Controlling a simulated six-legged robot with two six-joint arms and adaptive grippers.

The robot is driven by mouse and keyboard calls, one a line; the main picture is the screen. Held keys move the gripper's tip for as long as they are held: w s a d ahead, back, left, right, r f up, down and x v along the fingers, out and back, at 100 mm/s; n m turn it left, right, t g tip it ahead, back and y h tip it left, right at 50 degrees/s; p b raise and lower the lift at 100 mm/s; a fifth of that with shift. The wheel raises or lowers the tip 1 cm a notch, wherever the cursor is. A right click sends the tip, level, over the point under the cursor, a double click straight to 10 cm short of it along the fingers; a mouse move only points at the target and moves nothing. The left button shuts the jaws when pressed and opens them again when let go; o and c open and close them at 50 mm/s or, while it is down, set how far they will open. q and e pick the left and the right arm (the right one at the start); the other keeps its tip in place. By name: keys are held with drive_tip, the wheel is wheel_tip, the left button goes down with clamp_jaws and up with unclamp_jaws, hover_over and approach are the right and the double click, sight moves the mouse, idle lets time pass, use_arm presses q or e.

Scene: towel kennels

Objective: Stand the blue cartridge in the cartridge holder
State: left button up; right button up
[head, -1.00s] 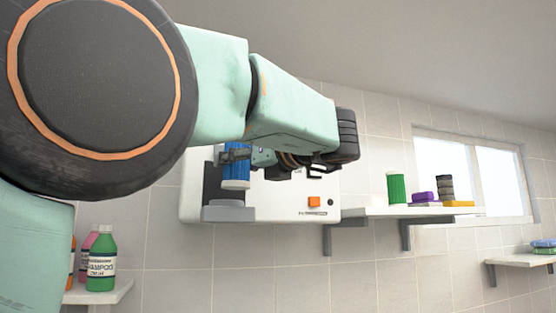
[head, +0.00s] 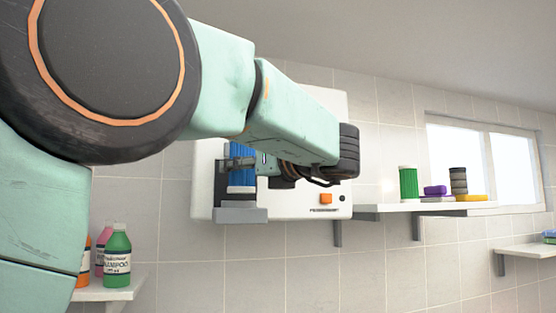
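The blue cartridge (head: 242,178), ribbed with a pale lower band, is upright in the recess of the white wall unit (head: 300,207). The grey cartridge holder (head: 240,214) juts out at the bottom of that recess. The cartridge is directly above the holder, its lower end at or just above it; I cannot tell whether they touch. My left gripper (head: 238,163) comes in from the right side of the cartridge, with its fingers closed around the cartridge's middle. My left arm hides part of the wall unit. My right gripper is out of view.
Bottles, including green shampoo (head: 117,258), stand on a lower left shelf (head: 108,293).

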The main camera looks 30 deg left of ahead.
use_arm(q)
drive_tip(key=shift+w+a+f+p, duration=0.1)
drive_tip(key=shift+w+a+p, duration=0.45)
drive_tip(key=shift+w, duration=0.2)
drive_tip(key=shift+w+a, duration=0.15)
drive_tip(key=shift+a, duration=0.15)
drive_tip(key=shift+w+a+p, duration=0.2)
drive_tip(key=shift+a+p, duration=0.3)
drive_tip(key=shift+p, duration=0.1)
drive_tip(key=shift+w+a+f+p, duration=0.25)
drive_tip(key=shift+w+a+p, duration=0.2)
drive_tip(key=shift+w+a, duration=0.2)
drive_tip(key=shift+f+b, duration=0.35)
drive_tip(key=shift+b, duration=0.1)
drive_tip(key=shift+s+d+f+b, duration=0.2)
drive_tip(key=shift+f+b, duration=0.25)
drive_tip(key=shift+b, duration=0.2)
drive_tip(key=shift+a+f, duration=0.1)
drive_tip(key=shift+f, duration=0.05)
drive_tip(key=shift+w, duration=0.2)
